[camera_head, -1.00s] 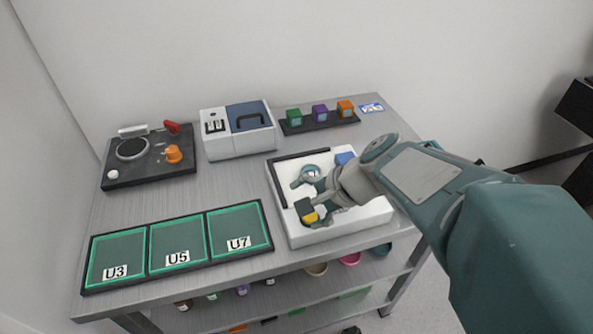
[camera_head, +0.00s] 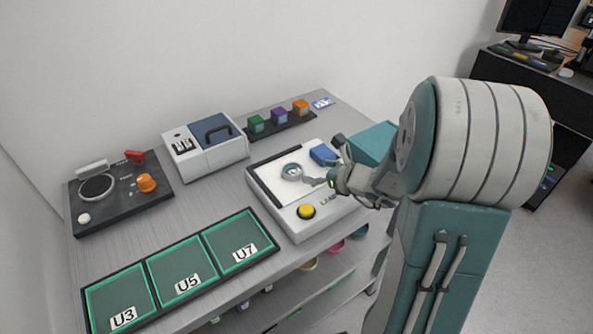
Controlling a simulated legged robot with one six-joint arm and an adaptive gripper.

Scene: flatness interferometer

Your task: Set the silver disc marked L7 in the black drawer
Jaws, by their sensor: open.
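A round silver disc with a teal centre (camera_head: 291,172) lies on the white plate of the instrument (camera_head: 270,185); its marking is too small to read. My gripper (camera_head: 330,162) is open at the right side of the instrument, with its jaws just right of the disc. A grey piece reaches from the disc toward my gripper; I cannot tell whether it is a finger or a handle. No black drawer can be made out for certain. A black-framed tray (camera_head: 197,258) has three green compartments marked U3, U5 and U7, all empty.
The instrument bears a yellow button (camera_head: 306,211), a blue block (camera_head: 322,154) and a black bar. Behind stand a white-and-blue case (camera_head: 205,146), a rack of coloured cubes (camera_head: 280,122) and a black polisher-like unit (camera_head: 119,194). Bare bench lies between the tray and the case.

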